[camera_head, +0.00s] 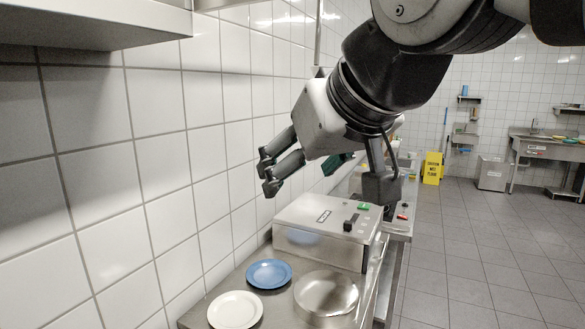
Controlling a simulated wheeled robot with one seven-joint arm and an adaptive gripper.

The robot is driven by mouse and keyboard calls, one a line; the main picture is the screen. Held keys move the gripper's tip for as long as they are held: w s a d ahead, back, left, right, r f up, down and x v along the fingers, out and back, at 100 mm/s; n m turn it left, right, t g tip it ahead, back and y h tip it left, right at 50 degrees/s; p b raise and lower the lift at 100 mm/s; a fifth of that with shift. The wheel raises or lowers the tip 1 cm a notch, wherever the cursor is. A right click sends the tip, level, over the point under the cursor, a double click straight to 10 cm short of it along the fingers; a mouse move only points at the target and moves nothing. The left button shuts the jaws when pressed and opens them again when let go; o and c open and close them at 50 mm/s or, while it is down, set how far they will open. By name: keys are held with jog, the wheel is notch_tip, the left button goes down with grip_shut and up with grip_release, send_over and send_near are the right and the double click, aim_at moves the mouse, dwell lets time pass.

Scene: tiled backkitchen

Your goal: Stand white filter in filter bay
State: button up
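My gripper (325,186) hangs from the upper middle, above the metal counter and in front of the tiled wall. Two grey fingers spread to the left and a dark one points down on the right. They look wide apart, with nothing visibly held. I cannot make out a white filter or a bay for it. A metal box (325,232) with a green button and a black knob stands on the counter below the gripper. A dark green shape (338,161) shows behind the gripper, and I cannot tell what it is.
On the counter (266,312) a blue plate (269,273), a white plate (234,310) and a round metal dish (326,293) lie in front of the box. A metal shelf (90,22) juts out upper left. The floor (470,255) on the right is clear, with a yellow sign (432,168) behind.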

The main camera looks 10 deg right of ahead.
jog(key=s+d+f+m+g, duration=0.1)
jog(key=s+d+f, duration=0.1)
jog(key=f, duration=0.3)
jog(key=s+d+f+g+h, duration=0.1)
jog(key=s+d+f, duration=0.2)
jog(key=s+f, duration=0.2)
jog(key=s+d+f+m+g, duration=0.1)
jog(key=s+d+f+g, duration=0.1)
jog(key=f, duration=0.4)
jog(key=shift+s+d+f+m+h, duration=0.2)
jog(key=shift+s+d+m+h, duration=0.15)
jog(key=shift+s, duration=0.5)
